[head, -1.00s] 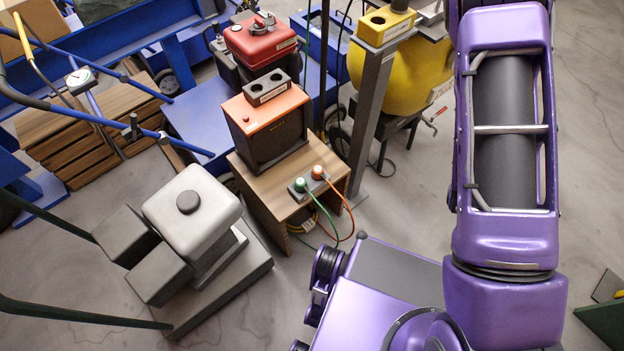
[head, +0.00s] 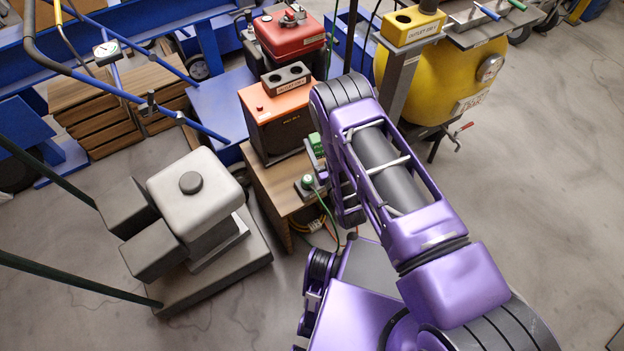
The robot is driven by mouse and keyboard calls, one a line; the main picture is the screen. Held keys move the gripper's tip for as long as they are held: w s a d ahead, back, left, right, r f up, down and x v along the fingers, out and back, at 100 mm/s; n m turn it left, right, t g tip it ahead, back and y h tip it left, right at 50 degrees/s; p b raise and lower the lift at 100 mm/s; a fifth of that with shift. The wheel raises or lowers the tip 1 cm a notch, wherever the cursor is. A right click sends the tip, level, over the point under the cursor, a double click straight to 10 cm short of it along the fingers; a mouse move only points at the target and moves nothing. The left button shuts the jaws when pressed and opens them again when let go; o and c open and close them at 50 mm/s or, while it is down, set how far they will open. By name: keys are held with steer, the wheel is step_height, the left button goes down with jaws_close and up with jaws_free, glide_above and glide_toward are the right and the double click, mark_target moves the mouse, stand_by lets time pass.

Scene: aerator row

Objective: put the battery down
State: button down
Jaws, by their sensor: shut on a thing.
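A small green block with a pale marking, which I take to be the battery (head: 316,146), shows at the left edge of my arm. It is close to the right side of the orange-topped black box (head: 277,123). My gripper (head: 323,170) is shut on it, mostly hidden behind my purple wrist. I cannot tell whether the battery touches the wooden stand (head: 274,186) below. A green plug (head: 308,181) with a green cable sits on the stand in front of the battery. The orange plug's place is covered by my arm.
A two-hole outlet block (head: 286,79) lies on the black box. A red-topped unit (head: 290,38) stands behind. A yellow block (head: 413,25) tops a grey post, beside a yellow tank (head: 420,85). A pale grey machine (head: 195,190) stands at left.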

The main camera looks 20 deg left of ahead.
steer(key=s+a+f+n+g+y, duration=0.2)
steer(key=s+a+f, duration=0.6)
steer(key=b, duration=0.3)
glide_above(287, 200)
step_height(287, 200, down, 6)
steer(key=shift+a+f, duration=0.15)
steer(key=shift+f, duration=0.1)
steer(key=shift+f+b, duration=0.4)
steer(key=shift+f, duration=1.55)
steer(key=shift+f, duration=0.2)
steer(key=shift+c, duration=0.6)
jaws_free()
steer(key=shift+r, duration=0.15)
